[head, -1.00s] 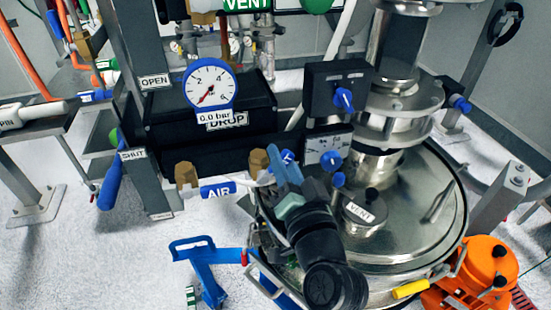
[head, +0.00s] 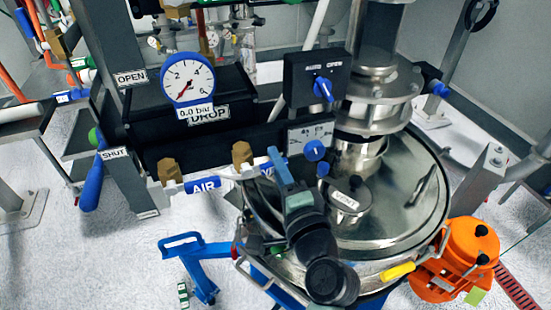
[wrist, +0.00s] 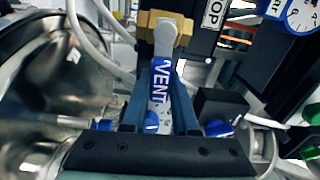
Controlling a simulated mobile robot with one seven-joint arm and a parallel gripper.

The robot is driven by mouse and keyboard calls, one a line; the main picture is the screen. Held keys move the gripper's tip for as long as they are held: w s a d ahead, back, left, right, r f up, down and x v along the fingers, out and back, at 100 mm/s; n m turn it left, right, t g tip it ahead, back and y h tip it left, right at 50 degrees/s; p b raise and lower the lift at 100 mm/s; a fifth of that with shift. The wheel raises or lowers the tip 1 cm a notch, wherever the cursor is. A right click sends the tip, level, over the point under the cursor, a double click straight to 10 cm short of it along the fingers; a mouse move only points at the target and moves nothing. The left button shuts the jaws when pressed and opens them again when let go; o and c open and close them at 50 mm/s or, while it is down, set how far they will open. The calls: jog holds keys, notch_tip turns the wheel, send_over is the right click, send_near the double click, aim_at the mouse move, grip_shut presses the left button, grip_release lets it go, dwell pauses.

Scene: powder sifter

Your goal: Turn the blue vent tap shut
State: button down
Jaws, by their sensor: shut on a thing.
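The blue vent tap's lever (wrist: 157,82), labelled VENT, shows in the wrist view below its brass body (wrist: 163,28). My gripper (wrist: 161,78) has its two fingers on either side of the lever, closed on it. In the head view my gripper (head: 278,160) comes in from the lower right, just right of the tap's brass body (head: 243,154). There only a small part of the blue lever (head: 267,169) shows; my fingers cover the rest.
The blue AIR tap (head: 202,185) sits close on the left. A gauge (head: 188,80) reads about 0.0 bar. A steel vessel lid (head: 395,200) lies right of my gripper, with a black switch box (head: 316,78) above. An orange device (head: 467,250) stands lower right.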

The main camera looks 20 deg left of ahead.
jog(key=shift+f+m, duration=0.25)
jog(key=shift+m, duration=0.15)
jog(key=c, duration=0.7)
grip_release()
jog(key=shift+s, duration=0.1)
jog(key=b+v, duration=0.4)
jog(key=v, duration=0.9)
